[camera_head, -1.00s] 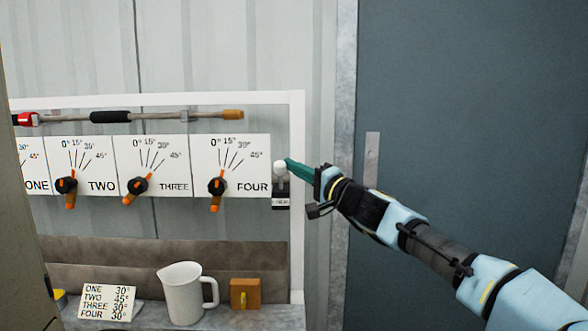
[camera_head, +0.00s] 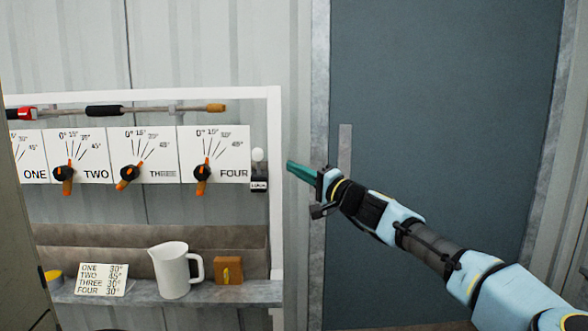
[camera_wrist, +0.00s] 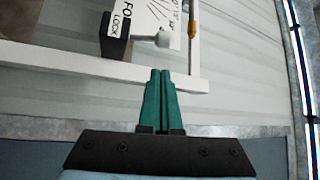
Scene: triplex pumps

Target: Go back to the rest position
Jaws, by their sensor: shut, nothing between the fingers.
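My gripper (camera_head: 291,165) has green fingers that are shut with nothing between them. In the head view it is in front of the wall, just right of the white frame and apart from the lock lever. The lever has a white knob (camera_head: 257,154) over a black base marked LOCK (camera_head: 259,184). In the wrist view the closed fingers (camera_wrist: 161,73) point toward the frame edge, with the knob (camera_wrist: 163,40) beyond their tips. My arm reaches in from the lower right.
Dials TWO (camera_head: 64,174), THREE (camera_head: 128,173) and FOUR (camera_head: 202,174) have orange-tipped pointers. A white jug (camera_head: 172,272), a number card (camera_head: 102,280) and an orange-brown block (camera_head: 228,270) stand on the shelf (camera_head: 255,292). A grey door (camera_head: 435,110) is behind my arm.

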